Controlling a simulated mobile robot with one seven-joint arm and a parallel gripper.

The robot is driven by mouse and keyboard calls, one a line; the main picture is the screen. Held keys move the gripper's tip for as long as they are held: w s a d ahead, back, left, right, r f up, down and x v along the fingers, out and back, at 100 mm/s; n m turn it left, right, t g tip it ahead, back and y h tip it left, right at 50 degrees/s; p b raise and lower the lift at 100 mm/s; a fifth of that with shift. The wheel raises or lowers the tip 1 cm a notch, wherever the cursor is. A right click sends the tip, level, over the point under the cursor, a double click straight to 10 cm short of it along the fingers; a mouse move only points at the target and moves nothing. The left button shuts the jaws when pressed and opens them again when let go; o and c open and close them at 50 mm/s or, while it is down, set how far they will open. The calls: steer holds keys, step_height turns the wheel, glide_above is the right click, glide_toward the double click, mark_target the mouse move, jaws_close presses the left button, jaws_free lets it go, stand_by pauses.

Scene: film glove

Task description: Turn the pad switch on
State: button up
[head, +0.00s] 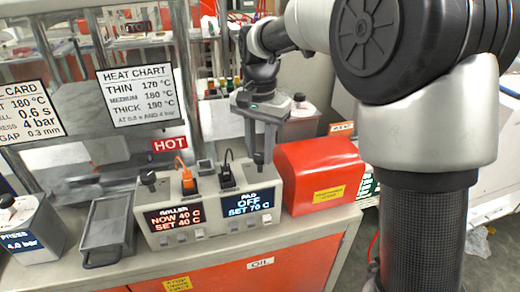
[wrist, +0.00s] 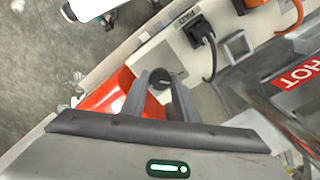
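The pad side of the grey control box has a dark display (head: 248,202) reading PAD, OFF, SET 70 C. A black knob-like pad switch (head: 258,158) stands on top at the right end; it also shows in the wrist view (wrist: 160,78). My gripper (head: 260,148) points down over it. In the wrist view its two fingers (wrist: 161,82) are apart, with the switch between their tips. I cannot tell whether either finger touches it.
A black plug (head: 227,178) and an orange plug (head: 188,180) sit left of the switch. The left display (head: 175,217) reads NOW 40 C, SET 40 C, with another black knob (head: 148,179) above. A red box (head: 318,165) stands close on the right. A HOT sign (head: 170,144) hangs behind.

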steer(key=shift+m, duration=0.4)
steer(key=m+p, duration=0.2)
steer(key=shift+r+m, duration=0.1)
steer(key=shift+m, duration=0.3)
steer(key=m+p, duration=0.2)
steer(key=m, duration=0.3)
steer(key=m+p, duration=0.2)
steer(key=m, duration=0.3)
steer(key=m+p, duration=0.2)
steer(key=m, duration=0.2)
steer(key=shift+m+p, duration=0.3)
steer(key=o, duration=1.1)
steer(key=shift+c, duration=0.2)
